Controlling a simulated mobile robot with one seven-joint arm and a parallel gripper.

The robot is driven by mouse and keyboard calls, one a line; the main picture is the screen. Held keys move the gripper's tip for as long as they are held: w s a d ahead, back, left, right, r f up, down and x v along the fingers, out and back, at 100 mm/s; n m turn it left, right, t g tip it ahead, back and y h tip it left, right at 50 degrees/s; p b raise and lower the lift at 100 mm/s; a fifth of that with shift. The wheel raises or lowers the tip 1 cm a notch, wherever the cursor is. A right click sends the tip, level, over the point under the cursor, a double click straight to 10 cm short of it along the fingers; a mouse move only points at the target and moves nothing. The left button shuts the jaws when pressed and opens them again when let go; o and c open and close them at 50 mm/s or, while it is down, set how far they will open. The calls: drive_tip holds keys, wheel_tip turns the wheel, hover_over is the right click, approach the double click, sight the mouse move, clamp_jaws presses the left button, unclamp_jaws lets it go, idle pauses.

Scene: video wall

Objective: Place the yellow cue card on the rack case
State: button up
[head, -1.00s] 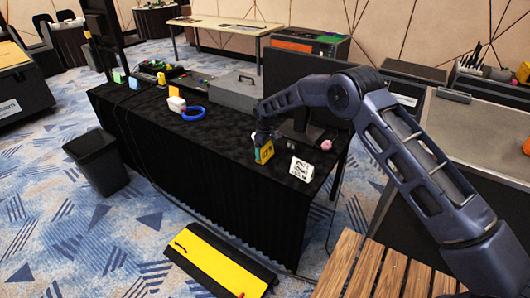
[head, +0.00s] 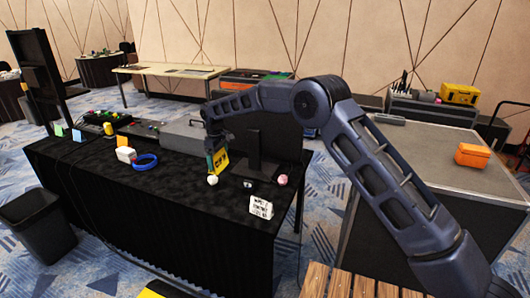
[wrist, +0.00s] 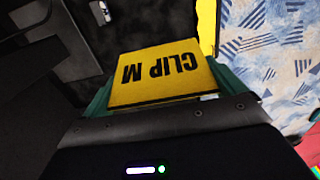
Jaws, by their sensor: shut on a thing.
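The yellow cue card (head: 222,161) is held upright in my gripper (head: 217,147), above the black-draped table near the monitor stand. In the wrist view the card (wrist: 165,75) fills the middle, its black "CLIP M" lettering upside down. Green finger parts show at its sides, and the jaws are shut on it. A large black case with a grey top (head: 400,143) stands at the right, beyond my arm. It looks like the rack case, but I cannot read a label. My arm hides part of it.
The black-draped table (head: 180,210) holds a white printed card (head: 261,207), a pink ball (head: 282,180), a white ball (head: 212,180), a blue ring (head: 145,160) and a monitor (head: 275,137). An orange box (head: 473,155) sits on the grey top, which is otherwise mostly bare.

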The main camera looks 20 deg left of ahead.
drive_tip(key=w+d+r+n, duration=0.2)
drive_tip(key=w+d+r, duration=0.4)
drive_tip(key=w+d, duration=0.9)
drive_tip(key=w+d+r+n, duration=0.1)
drive_tip(key=w+d+r, duration=0.6)
drive_tip(key=w+d, duration=0.8)
drive_tip(key=w+d+r+n, duration=0.2)
drive_tip(key=w+d+r, duration=0.4)
drive_tip(key=w+d, duration=0.95)
wheel_tip(320, 180, up, 11)
drive_tip(key=n, duration=1.3)
hover_over(426, 132)
wheel_tip(426, 132, down, 20)
drive_tip(key=shift+a+r, duration=0.1)
drive_tip(key=shift+r, duration=0.15)
drive_tip(key=shift+f, duration=0.1)
